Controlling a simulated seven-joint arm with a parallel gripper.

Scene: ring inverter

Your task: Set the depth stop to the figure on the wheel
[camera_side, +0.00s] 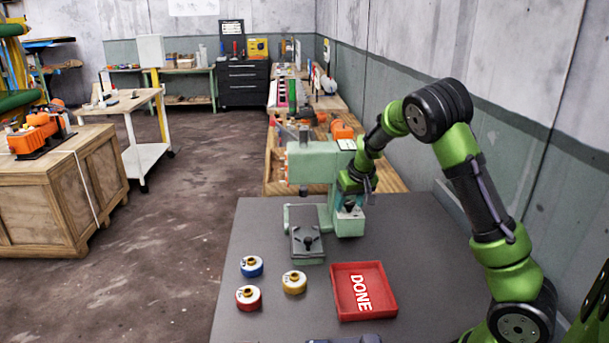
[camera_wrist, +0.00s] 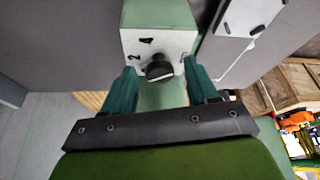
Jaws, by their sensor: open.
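A pale green machine (camera_side: 313,163) stands at the back of the grey table. In the side view my gripper (camera_side: 352,190) is at the machine's right-hand part, just above the white face. Three wheels, blue (camera_side: 251,266), red (camera_side: 248,297) and yellow (camera_side: 294,282), lie front left; their figures are too small to read.
A red tray marked DONE (camera_side: 388,309) lies empty on the grey table (camera_side: 270,225), right of the wheels. The machine's flat bed (camera_side: 308,255) with a dark fixture juts towards the wheels. A wooden bench (camera_side: 390,183) stands behind.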

